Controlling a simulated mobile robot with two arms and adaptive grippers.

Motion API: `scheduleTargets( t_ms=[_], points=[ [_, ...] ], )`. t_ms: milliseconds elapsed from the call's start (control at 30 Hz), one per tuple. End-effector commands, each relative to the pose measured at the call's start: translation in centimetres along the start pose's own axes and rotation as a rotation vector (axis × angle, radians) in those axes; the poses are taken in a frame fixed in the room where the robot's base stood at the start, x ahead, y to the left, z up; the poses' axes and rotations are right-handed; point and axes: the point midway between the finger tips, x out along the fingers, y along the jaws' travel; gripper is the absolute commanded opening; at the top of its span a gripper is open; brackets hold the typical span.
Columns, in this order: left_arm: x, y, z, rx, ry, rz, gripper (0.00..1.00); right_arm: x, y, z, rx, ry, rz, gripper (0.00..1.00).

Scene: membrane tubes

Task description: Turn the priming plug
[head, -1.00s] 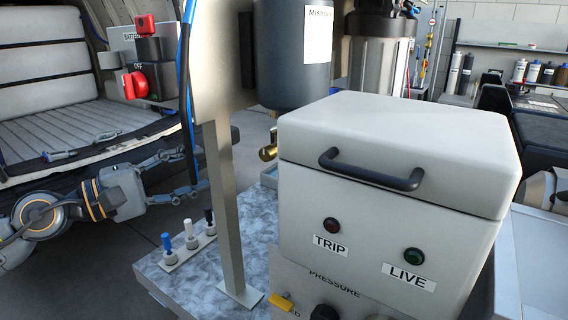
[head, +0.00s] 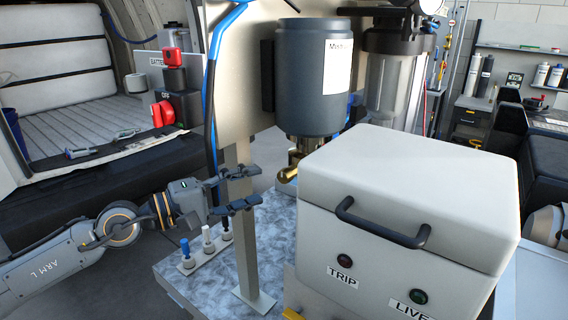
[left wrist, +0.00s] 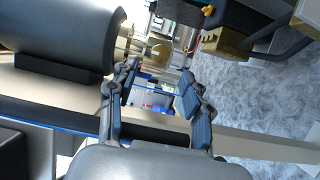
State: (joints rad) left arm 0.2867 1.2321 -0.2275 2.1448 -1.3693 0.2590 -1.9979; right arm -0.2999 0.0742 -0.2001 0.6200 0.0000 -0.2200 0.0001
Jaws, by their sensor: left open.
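A brass fitting with a rounded end (head: 289,173), which looks like the priming plug, sticks out under the dark grey tank (head: 308,85). In the left wrist view a round brass piece (left wrist: 158,52) shows ahead of the fingertips, apart from them. My left gripper (head: 250,188) is open and empty, left of the brass fitting at about its height. Its two fingers reach right, beside the upright metal post (head: 245,240). They also show in the left wrist view (left wrist: 158,75), spread apart. The fitting's far side is hidden. My right gripper is not in view.
A white box with a handle (head: 410,185) and TRIP and LIVE lamps stands close on the right. Blue, white and black capped tubes (head: 207,240) stand below my left gripper. A blue cable (head: 213,95) runs down by the post. A red switch (head: 163,113) is at left.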

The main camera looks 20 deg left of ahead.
Motion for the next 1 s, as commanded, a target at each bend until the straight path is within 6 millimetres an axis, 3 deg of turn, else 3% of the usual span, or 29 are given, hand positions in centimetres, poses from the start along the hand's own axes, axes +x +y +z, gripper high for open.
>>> scheduleTargets(
  t_ms=[33, 333, 600, 900, 1000],
  points=[
    [0.8, 1.0, -0.1, -0.005, 0.001, 0.007, 0.49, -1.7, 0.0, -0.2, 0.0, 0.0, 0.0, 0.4],
    [5.6, 0.8, 0.1, -0.005, -0.002, 0.004, 0.49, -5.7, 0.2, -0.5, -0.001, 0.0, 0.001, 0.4],
    [7.9, 0.2, -0.1, -0.002, 0.001, 0.002, 0.49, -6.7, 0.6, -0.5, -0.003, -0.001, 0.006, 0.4],
    [8.1, -0.1, -0.1, 0.0, 0.001, 0.0, 0.49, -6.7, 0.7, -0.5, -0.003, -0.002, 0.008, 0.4],
    [8.1, 0.0, -0.1, -0.001, 0.001, 0.0, 0.31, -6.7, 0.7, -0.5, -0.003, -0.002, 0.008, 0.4]
  ],
)
